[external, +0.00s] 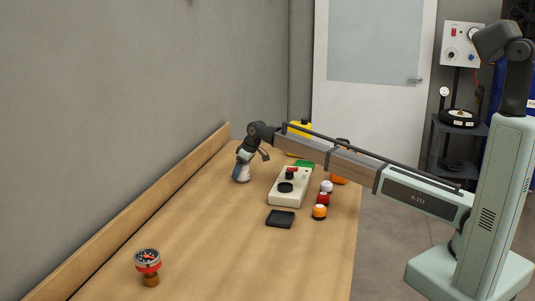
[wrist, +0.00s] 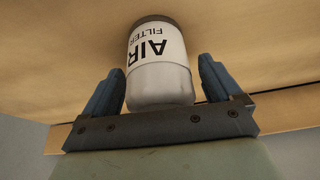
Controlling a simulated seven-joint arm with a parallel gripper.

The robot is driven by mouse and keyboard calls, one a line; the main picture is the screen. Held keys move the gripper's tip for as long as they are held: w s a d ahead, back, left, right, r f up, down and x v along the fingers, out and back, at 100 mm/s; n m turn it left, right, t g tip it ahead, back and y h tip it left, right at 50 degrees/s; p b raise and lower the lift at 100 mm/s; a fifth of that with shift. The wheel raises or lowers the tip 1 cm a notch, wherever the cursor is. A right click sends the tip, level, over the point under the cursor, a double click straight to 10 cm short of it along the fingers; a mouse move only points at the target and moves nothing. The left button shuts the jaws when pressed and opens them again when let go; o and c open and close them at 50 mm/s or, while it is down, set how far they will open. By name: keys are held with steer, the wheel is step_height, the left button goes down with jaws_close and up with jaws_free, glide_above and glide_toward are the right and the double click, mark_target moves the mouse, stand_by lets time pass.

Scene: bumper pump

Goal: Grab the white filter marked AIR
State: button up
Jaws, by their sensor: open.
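The white filter (wrist: 158,85), with AIR FILTER in dark letters and a dark end, appears upside down in the wrist view. It stands between the two blue fingers of my gripper (wrist: 161,70), which is open. In the external view my gripper (external: 241,178) points down at the wooden table's far left part.
A pale box with a red-topped black knob (external: 287,188) stands right of my gripper. A wooden ledge (external: 160,205) runs along the wall.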

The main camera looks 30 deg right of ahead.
steer(key=shift+c, duration=0.4)
steer(key=c, duration=1.2)
steer(key=shift+r, duration=0.15)
